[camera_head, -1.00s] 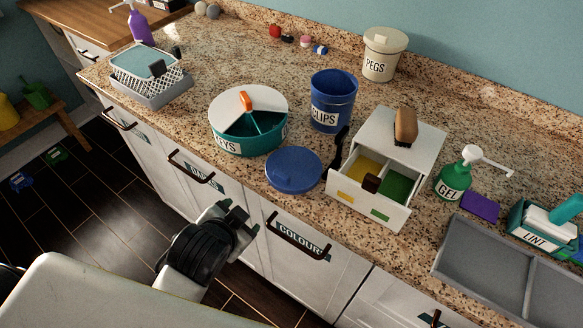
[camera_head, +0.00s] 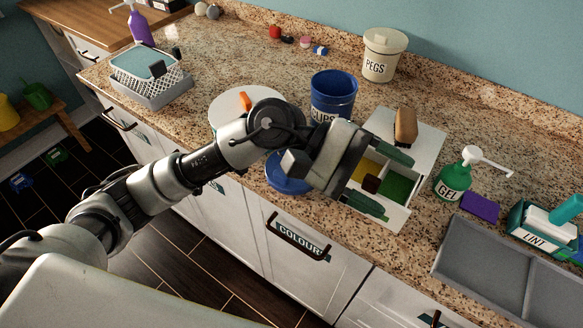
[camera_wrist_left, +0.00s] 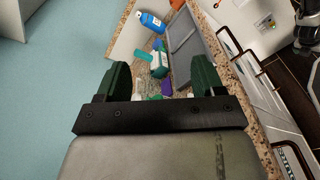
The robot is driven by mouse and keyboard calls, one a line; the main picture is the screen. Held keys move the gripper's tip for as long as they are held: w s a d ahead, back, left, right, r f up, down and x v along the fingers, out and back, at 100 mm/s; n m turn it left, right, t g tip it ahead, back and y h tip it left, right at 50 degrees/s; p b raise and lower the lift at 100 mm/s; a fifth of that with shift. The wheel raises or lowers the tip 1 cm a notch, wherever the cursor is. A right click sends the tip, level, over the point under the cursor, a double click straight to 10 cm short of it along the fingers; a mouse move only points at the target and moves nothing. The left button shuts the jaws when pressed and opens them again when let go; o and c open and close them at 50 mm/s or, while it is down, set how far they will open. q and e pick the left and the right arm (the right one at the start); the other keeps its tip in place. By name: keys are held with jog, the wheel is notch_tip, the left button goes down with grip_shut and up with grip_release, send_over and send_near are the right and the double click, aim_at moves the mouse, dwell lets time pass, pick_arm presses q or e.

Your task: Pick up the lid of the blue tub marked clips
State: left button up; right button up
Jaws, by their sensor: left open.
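The blue tub marked clips (camera_head: 334,88) stands open on the counter, its label partly hidden by my left arm. A round blue lid (camera_head: 282,182) lies flat on the counter near the front edge, partly covered by my left wrist. My left gripper (camera_head: 378,178) is open and empty. Its green fingers are right of the lid, over the small drawer unit, pointing right. In the left wrist view the open fingers (camera_wrist_left: 160,82) show with nothing held between them; the lid and tub are not visible there. My right gripper is not in view.
The white drawer unit (camera_head: 424,128), with a brown brush on top, has its drawer open under my fingers. A round container with a white lid (camera_head: 228,103) is partly behind my arm. The green gel bottle (camera_head: 456,180), purple sponge (camera_head: 481,207) and grey tray (camera_head: 480,265) lie right.

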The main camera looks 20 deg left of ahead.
pick_arm(q)
jog(key=w+a+f+m+t+y, duration=0.2)
jog(key=w+a+f+m+y, duration=0.25)
jog(key=y, duration=0.25)
jog(key=m+t+y, duration=0.3)
jog(key=m+y, duration=0.1)
jog(key=y, duration=0.5)
send_over(281, 175)
jog(key=f, duration=0.1)
notch_tip(281, 175, down, 5)
jog(key=shift+w+a+f+p, duration=0.1)
jog(key=shift+a+p, duration=0.05)
jog(key=shift+p, duration=0.45)
jog(key=f+p, duration=0.2)
jog(key=f, duration=0.2)
jog(key=shift+s+f, duration=0.15)
jog(key=shift+s, duration=0.05)
jog(key=shift+f, duration=0.5)
jog(key=c, duration=1)
jog(key=shift+w+r, duration=0.1)
jog(key=shift+r, duration=0.1)
